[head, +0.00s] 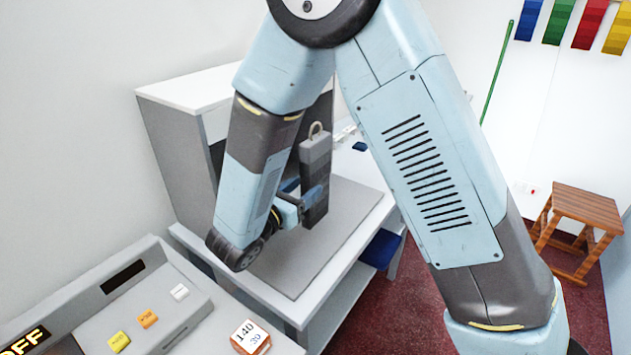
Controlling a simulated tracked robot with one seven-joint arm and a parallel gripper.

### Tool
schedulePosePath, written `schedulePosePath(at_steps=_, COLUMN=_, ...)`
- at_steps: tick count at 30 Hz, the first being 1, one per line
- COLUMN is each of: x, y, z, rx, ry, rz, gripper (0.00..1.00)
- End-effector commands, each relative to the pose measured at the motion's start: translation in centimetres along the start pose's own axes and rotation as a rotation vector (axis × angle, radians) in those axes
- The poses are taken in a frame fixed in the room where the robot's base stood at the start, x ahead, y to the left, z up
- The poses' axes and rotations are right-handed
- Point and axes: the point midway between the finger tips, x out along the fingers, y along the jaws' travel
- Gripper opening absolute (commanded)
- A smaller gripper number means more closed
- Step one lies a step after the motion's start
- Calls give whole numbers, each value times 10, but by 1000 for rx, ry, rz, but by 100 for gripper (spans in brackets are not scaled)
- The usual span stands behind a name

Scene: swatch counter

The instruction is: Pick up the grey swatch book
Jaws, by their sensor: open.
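The grey swatch book (316,158) stands upright over the grey mat (335,245) on the counter, with a paler top and a ring above it. My gripper (307,193) is open at the book's lower half, coming from the left. One blue finger shows across the book's face and another blue part shows just left of it. I cannot tell whether the fingers touch the book. My own arm hides part of the mat and the counter behind.
A grey cabinet (180,150) with a white top stands close behind my forearm. A console (130,300) with buttons and a numbered block (250,337) are at the lower left. A small blue item (360,147) lies farther back. A wooden stool (585,205) stands at right.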

Motion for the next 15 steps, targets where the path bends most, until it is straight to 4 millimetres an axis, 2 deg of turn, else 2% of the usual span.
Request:
schedulePosePath(at_steps=12, x=47, y=-3, z=-4, rx=1, ry=0, rz=-4, gripper=56)
schedulePosePath(at_steps=15, x=51, y=-3, z=-3, rx=1, ry=-1, rz=-2, gripper=56)
